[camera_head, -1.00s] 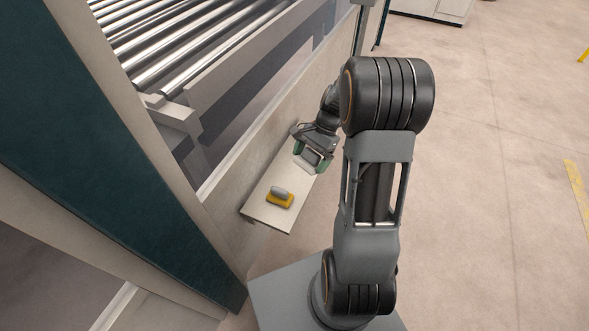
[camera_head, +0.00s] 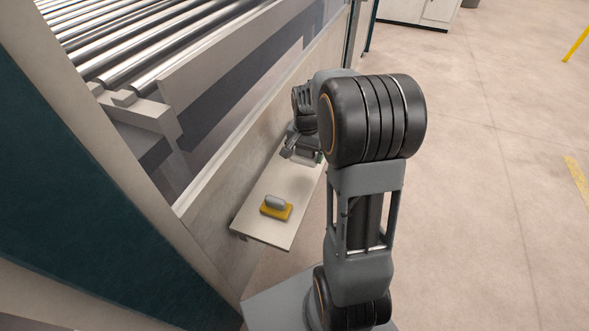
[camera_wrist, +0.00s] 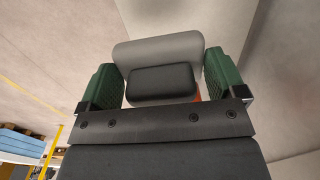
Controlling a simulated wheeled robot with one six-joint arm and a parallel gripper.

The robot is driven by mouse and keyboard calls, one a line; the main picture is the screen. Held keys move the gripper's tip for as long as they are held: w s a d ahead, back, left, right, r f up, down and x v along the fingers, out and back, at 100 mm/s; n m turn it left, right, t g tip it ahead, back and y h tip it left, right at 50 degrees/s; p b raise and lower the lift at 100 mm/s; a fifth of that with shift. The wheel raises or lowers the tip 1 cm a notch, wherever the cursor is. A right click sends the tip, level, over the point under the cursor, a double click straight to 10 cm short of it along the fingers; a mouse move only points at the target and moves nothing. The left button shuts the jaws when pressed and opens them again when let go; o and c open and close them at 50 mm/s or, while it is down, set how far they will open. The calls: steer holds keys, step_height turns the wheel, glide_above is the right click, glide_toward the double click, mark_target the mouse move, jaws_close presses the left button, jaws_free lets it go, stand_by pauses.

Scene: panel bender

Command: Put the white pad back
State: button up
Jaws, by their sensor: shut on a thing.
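My gripper (camera_head: 304,153) is over the far end of a narrow pale shelf (camera_head: 262,228) in the head view, partly hidden by my arm. In the wrist view my gripper (camera_wrist: 160,78) is shut, its two green fingers on either side of a dark grip. Beyond this grip is a pale grey-white rounded body (camera_wrist: 158,48), which looks like the white pad. Whether the pad touches the shelf cannot be told. A yellow pad (camera_head: 276,211) with a grey grip lies on the near end of the shelf.
The shelf runs along a pale machine wall (camera_head: 225,190). Metal rollers (camera_head: 150,50) lie above and behind it. The shelf between the yellow pad and my gripper is clear. Open floor (camera_head: 490,170) lies to the right.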

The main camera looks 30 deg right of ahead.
mark_target(295, 155)
steer(key=shift+w+a+f+b, duration=0.15)
steer(key=shift+w+a+f, duration=0.1)
steer(key=shift+a+f, duration=0.25)
steer(key=shift+w+a+f+b, duration=0.15)
steer(key=shift+w+a+f, duration=0.15)
steer(key=shift+f, duration=0.35)
steer(key=shift+w+a+f+b, duration=0.2)
steer(key=shift+a+f, duration=0.25)
steer(key=shift+f, duration=0.15)
steer(key=shift+f+b, duration=0.35)
steer(key=shift+f, duration=1.25)
steer(key=o, duration=0.5)
steer(key=shift+o, duration=0.2)
steer(key=shift+w+r, duration=0.1)
steer(key=shift+r, duration=0.05)
step_height(295, 155, up, 11)
steer(key=p, duration=0.3)
steer(key=shift+r, duration=0.1)
steer(key=s+a+r+n+t, duration=0.1)
steer(key=s+a+n, duration=0.3)
steer(key=s, duration=0.4)
steer(key=s+a+r+n+t, duration=0.2)
steer(key=s+a+n, duration=0.3)
steer(key=s, duration=0.2)
steer(key=shift+s+n, duration=0.3)
steer(key=shift+s, duration=0.1)
